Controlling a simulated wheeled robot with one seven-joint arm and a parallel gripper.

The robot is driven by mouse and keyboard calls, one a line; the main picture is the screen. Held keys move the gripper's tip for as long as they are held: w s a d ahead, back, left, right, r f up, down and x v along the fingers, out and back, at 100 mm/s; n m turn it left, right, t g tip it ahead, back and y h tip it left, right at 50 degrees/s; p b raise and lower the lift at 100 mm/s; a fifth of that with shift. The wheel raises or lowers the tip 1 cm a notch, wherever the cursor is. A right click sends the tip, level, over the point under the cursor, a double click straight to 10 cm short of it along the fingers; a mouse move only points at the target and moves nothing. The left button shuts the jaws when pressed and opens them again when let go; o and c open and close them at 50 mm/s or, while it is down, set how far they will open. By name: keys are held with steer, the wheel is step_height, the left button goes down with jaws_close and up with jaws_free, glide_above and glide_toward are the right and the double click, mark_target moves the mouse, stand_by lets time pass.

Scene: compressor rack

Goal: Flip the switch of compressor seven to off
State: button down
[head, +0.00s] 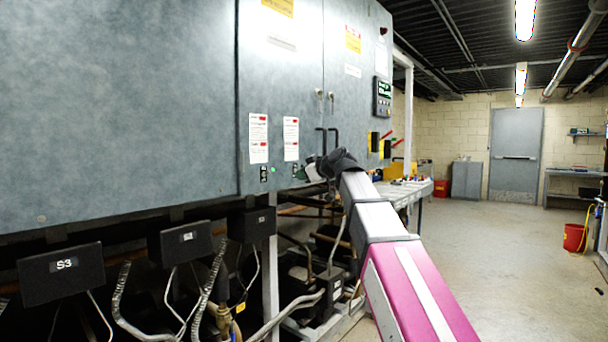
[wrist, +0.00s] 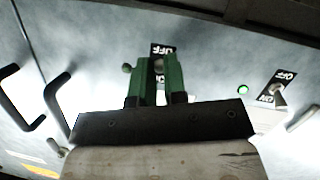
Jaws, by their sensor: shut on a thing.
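In the wrist view my gripper's green fingers (wrist: 157,70) are closed on a toggle switch with a black label (wrist: 163,49) on the grey panel. The label shows inverted, and the word OFF is readable. The lever is mostly hidden between the fingers, so its position is unclear. A small round dull indicator (wrist: 127,68) sits left of the fingers. In the head view my arm reaches the lower edge of the cabinet (head: 140,90), and its own wrist hides the fingers and the gripped switch. No compressor number for this switch is readable.
A second toggle switch (wrist: 279,92) with an OFF/ON label and a lit green lamp (wrist: 242,89) is right of my gripper in the wrist view. Black door handles (wrist: 58,95) are on the left. Below the cabinet hang labelled boxes, one marked S3 (head: 62,272). Open floor (head: 500,250) is at right.

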stand_by(0.3)
steer(key=c, duration=1.4)
jaws_free()
steer(key=shift+c, duration=0.2)
steer(key=v, duration=1)
steer(key=shift+s+d, duration=0.25)
steer(key=shift+d, duration=0.05)
